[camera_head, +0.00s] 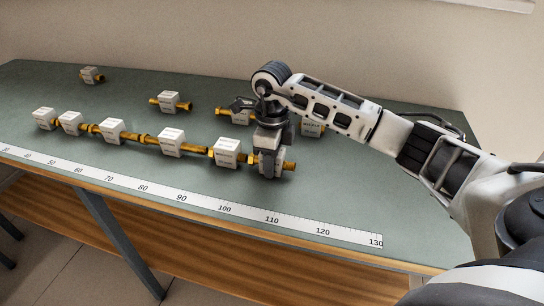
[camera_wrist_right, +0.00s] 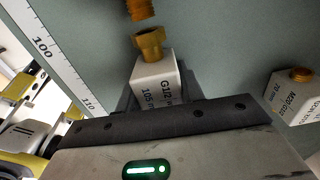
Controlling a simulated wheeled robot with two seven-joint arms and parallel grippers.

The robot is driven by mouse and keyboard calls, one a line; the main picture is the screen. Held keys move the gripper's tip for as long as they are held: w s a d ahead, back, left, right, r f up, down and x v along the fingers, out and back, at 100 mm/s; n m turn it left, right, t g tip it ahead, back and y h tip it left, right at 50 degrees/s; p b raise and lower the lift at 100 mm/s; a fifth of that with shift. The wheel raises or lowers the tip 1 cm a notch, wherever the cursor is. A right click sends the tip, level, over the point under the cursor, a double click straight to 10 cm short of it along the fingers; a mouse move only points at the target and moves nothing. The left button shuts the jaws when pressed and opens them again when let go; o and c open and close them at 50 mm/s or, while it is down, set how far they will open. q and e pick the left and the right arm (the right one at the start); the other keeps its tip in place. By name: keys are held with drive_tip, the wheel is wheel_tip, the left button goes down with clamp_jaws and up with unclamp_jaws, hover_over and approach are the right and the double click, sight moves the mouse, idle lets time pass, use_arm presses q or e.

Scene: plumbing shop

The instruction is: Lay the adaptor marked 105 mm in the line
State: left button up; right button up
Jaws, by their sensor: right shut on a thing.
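The adaptor marked 105 mm (camera_wrist_right: 155,78) is a white block with brass ends; its label reads G1/2 and 105 mm in the right wrist view. My right gripper (camera_head: 270,160) points down at the right end of the line and is shut on this adaptor. In the head view the gripper hides most of the block; a brass end (camera_head: 290,165) sticks out to the right. The brass nut (camera_wrist_right: 150,43) of the held adaptor faces the brass end (camera_wrist_right: 142,8) of the line, in line with it and very close. My left gripper is out of view.
The line of white blocks and brass fittings (camera_head: 172,142) runs along the green table (camera_head: 330,190), behind a printed ruler (camera_head: 205,203). Loose adaptors stand behind it: one far left (camera_head: 90,75), one mid-table (camera_head: 170,102), two near my arm (camera_head: 312,128). The table right of the gripper is clear.

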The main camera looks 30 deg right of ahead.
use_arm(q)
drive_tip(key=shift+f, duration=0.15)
use_arm(e)
drive_tip(key=o, duration=1.1)
drive_tip(key=shift+f, duration=0.1)
drive_tip(key=shift+c, duration=0.2)
drive_tip(key=shift+r, duration=0.6)
use_arm(q)
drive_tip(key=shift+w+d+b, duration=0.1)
drive_tip(key=shift+b, duration=0.35)
use_arm(e)
wheel_tip(320, 180, up, 11)
drive_tip(key=shift+r, duration=0.1)
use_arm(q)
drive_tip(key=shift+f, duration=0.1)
